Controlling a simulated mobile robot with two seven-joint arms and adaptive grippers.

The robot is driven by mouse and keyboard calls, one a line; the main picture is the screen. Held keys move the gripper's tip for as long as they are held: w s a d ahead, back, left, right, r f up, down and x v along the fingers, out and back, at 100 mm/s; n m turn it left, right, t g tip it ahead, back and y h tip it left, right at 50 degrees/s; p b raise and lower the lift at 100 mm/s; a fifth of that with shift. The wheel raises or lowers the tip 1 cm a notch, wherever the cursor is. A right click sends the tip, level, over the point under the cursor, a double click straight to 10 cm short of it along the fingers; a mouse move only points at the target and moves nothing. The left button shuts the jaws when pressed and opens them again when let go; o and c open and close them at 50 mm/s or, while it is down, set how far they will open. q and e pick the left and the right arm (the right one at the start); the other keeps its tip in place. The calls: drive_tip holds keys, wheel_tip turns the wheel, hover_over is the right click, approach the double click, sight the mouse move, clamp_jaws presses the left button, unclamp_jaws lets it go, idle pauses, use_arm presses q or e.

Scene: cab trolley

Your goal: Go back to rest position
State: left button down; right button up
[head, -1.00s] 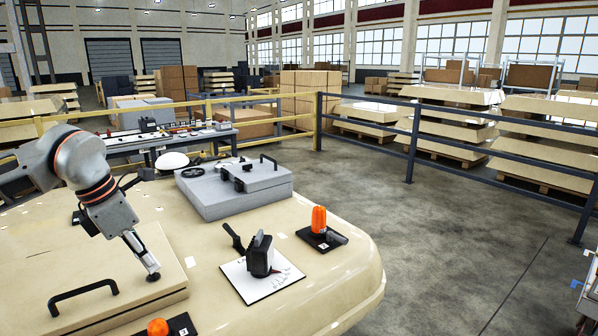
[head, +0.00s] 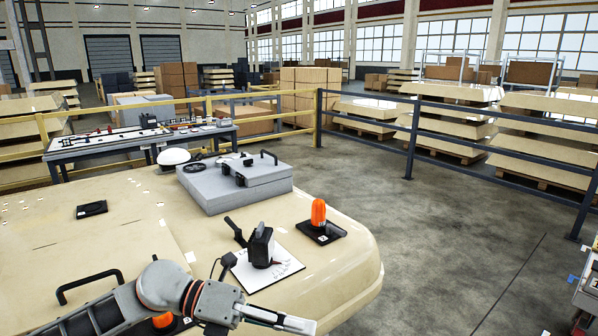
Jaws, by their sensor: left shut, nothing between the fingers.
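My left gripper (head: 282,320) is shut and empty. It is low in the head view, its arm coming in from the lower left and its fingers pointing right. It shows in front of the beige cab surface (head: 345,260), near its front edge, and appears apart from the things on it. My right gripper is not in view. My left arm partly hides an orange object (head: 163,320) at the bottom.
A grey case (head: 235,186), an orange beacon (head: 318,213) on a black plate and a black device (head: 261,246) on a white plate stand on the cab. A black handle (head: 90,284) is at left. Grey floor (head: 470,240) is clear at right, before a dark railing (head: 410,150).

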use_arm(q)
drive_tip(key=w+a+f+n+t+y, duration=0.1)
drive_tip(key=w+a+f+n+t, duration=0.3)
drive_tip(key=n+t, duration=0.7)
drive_tip(key=w+a+f+n+t+y, duration=0.1)
drive_tip(key=a+f+n+t+y, duration=0.35)
drive_tip(key=n, duration=1.15)
drive_tip(key=s+a+f+n+g+y, duration=0.1)
drive_tip(key=s+a+f+n, duration=0.3)
drive_tip(key=f, duration=0.5)
drive_tip(key=s+a+f+n+g+y, duration=0.1)
drive_tip(key=s+a+f+n+y, duration=0.3)
drive_tip(key=f, duration=0.5)
drive_tip(key=s+a+f+n+g+y, duration=0.1)
drive_tip(key=s+a+f+n+y, duration=0.1)
drive_tip(key=s+f, duration=0.6)
drive_tip(key=shift+a+f+n, duration=0.8)
drive_tip(key=shift+a+n, duration=0.1)
drive_tip(key=shift+n, duration=0.3)
